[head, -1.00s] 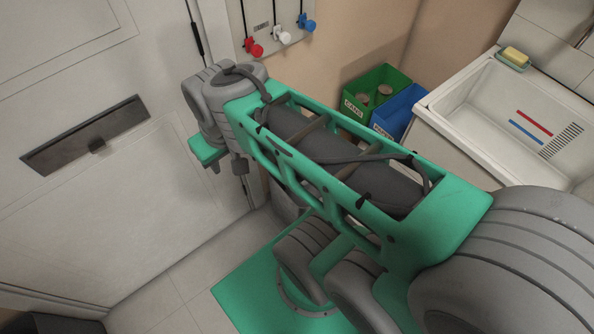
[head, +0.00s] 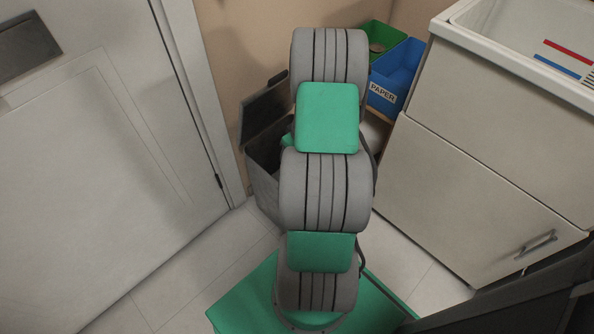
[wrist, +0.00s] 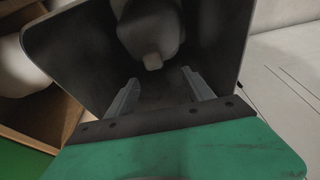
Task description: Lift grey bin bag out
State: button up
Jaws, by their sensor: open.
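The bin (head: 266,192) stands on the floor in the corner with its dark lid (head: 262,106) raised; my arm hides its right side in the head view. The wrist view looks into its dark inside. The grey bin bag (wrist: 150,28) is in there, with a paler knot-like tip (wrist: 152,62) towards my gripper. My gripper (wrist: 159,77) is open and empty, its two fingers apart on either side below the tip. The tip does not appear to be between the fingers. The head view does not show the gripper or bag clearly.
A blue PAPER box (head: 396,74) and a green box (head: 380,42) stand behind the bin. A white sink cabinet (head: 475,180) is on the right and a door (head: 95,180) on the left. Pale floor tiles (head: 225,262) show between them.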

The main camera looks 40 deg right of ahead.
jog(key=b+x, duration=0.1)
jog(key=x, duration=0.2)
jog(key=s+b+x, duration=0.1)
jog(key=x, duration=0.2)
jog(key=d+b+x, duration=0.1)
jog(key=x, duration=0.3)
jog(key=shift+s+d+f, duration=0.1)
jog(key=shift+f, duration=0.2)
grip_shut()
dwell(0.4)
jog(key=shift+r+p, duration=0.35)
jog(key=shift+r, duration=0.25)
notch_tip(320, 180, up, 20)
jog(key=p, duration=1.4)
jog(key=shift+r, duration=0.1)
